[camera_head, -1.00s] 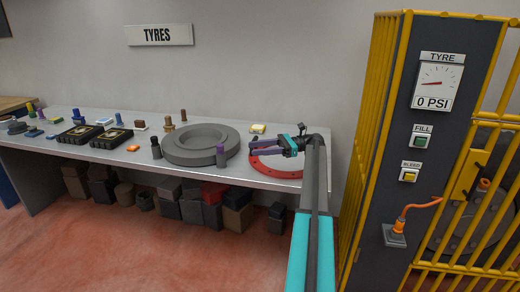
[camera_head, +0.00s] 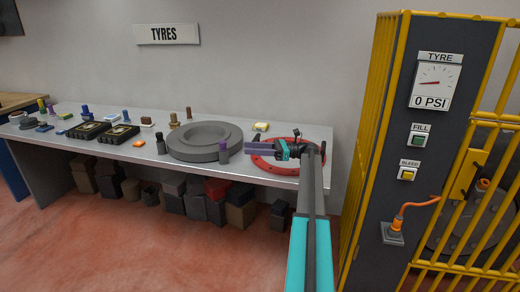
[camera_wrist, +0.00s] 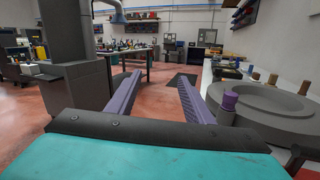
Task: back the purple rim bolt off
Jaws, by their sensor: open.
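A short grey post with a purple top (camera_head: 223,150), the likely purple rim bolt, stands upright at the right front edge of a thick grey wheel rim (camera_head: 205,142). It also shows in the wrist view (camera_wrist: 229,101), right of my fingers, in front of the grey rim (camera_wrist: 262,100). My gripper (camera_head: 252,143) is over the red ring, pointing left toward the rim. In the wrist view my gripper (camera_wrist: 160,77) is open with nothing between its purple fingers. The bolt stands outside the fingers, apart from them.
The red ring (camera_head: 308,167) lies on the grey table (camera_head: 270,182), partly hidden by my arm. Black cases (camera_head: 120,137), small coloured parts and a dark post (camera_head: 161,146) stand left. The yellow cage (camera_head: 362,130) is right of the table.

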